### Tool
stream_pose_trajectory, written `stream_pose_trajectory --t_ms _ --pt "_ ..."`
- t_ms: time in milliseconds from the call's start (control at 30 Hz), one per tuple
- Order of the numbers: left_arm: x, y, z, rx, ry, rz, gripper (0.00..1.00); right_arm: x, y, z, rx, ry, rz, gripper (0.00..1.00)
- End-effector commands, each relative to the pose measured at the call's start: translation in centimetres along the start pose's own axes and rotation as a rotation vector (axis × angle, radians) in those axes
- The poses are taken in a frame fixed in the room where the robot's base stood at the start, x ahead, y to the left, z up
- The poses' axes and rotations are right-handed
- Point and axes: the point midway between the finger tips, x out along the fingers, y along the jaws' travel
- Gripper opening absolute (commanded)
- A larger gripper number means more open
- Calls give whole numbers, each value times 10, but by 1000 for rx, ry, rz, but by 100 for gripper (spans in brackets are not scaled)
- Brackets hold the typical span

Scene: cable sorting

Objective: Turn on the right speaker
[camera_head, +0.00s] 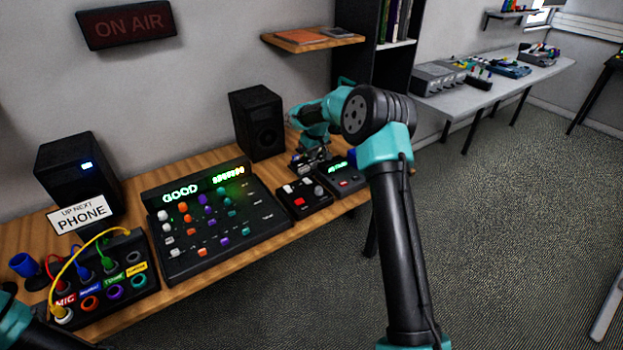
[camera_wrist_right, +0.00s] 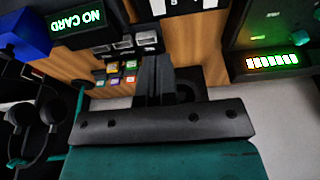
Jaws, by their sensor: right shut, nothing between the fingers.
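The right speaker (camera_head: 258,122) is a black box standing at the back of the wooden desk against the wall; no light shows on its front. The left speaker (camera_head: 72,178) is a similar black box with a lit blue light. My right gripper (camera_head: 308,160) is to the right of the right speaker, low over the desk behind the small black devices, apart from the speaker. In the right wrist view its fingers (camera_wrist_right: 158,75) are together and empty. I cannot clearly make out the right speaker in that view. Only part of my left arm shows at the lower left.
A mixer (camera_head: 215,220) reading GOOD fills the desk's middle. Two small black devices (camera_head: 303,197) (camera_head: 342,178) sit right of it. A patch box (camera_head: 105,280) with cables and a PHONE sign (camera_head: 82,214) are at left. The wrist view shows a NO CARD display (camera_wrist_right: 80,18) and headphones (camera_wrist_right: 35,120).

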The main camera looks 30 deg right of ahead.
Motion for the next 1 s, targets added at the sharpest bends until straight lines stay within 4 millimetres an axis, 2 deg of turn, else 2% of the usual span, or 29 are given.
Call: stream_pose_trajectory --t_ms 367,567,767,1000 --pt "0 0 0 0 0 0 51 -2 2 -1 4 -5 4 0" --pt "0 0 0 0 0 0 51 6 2 -1 4 -6 3 0" --pt "0 0 0 0 0 0 51 31 2 0 4 -6 3 0" --pt "0 0 0 0 0 0 51 72 2 0 4 -7 2 0"
